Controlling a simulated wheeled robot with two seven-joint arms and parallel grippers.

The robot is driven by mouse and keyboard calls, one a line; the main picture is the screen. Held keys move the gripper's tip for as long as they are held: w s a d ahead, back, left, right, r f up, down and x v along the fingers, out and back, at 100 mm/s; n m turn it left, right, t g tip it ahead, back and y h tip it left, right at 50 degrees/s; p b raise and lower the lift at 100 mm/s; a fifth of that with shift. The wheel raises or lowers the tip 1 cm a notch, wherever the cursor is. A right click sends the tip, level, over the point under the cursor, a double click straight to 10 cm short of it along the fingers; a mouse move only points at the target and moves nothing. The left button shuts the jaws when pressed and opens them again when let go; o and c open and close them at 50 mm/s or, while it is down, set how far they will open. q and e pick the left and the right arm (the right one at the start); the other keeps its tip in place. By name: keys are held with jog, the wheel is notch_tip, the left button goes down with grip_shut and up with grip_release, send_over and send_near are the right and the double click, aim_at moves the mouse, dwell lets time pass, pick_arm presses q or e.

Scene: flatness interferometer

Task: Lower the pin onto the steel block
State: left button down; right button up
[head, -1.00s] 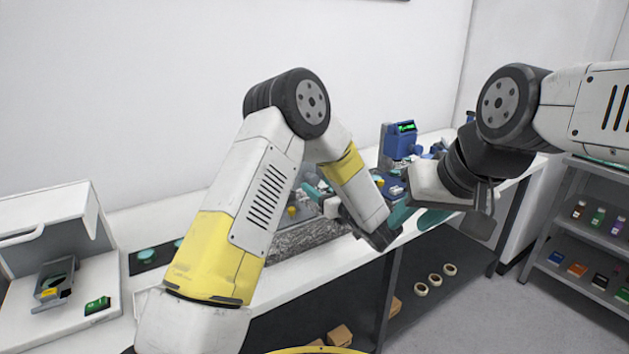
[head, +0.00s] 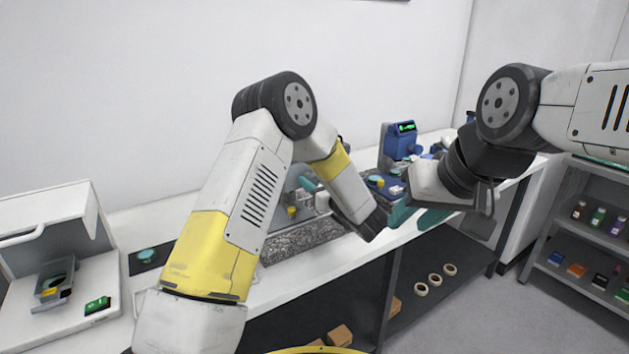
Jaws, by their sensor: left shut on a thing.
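A speckled grey granite base (head: 298,238) lies on the bench, with a small yellow knob (head: 292,211) and pale instrument parts above it. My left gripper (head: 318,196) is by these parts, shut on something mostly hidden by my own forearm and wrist. Only a teal finger and a grey-white end show there. I cannot make out the pin or the steel block. My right gripper (head: 416,214) hangs at the bench's front edge with its two teal fingers apart, holding nothing that I can see.
A blue device with a green display (head: 401,142) stands at the back right of the white bench (head: 220,200). A grey-white machine (head: 50,250) stands at the left, next to a dark mat (head: 150,257). A shelf rack (head: 590,225) stands at the right.

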pick_arm(q)
jog(key=shift+n, duration=0.3)
jog(key=n, duration=2)
jog(key=shift+f, duration=0.1)
dwell(0.4)
jog(key=c, duration=0.9)
grip_release()
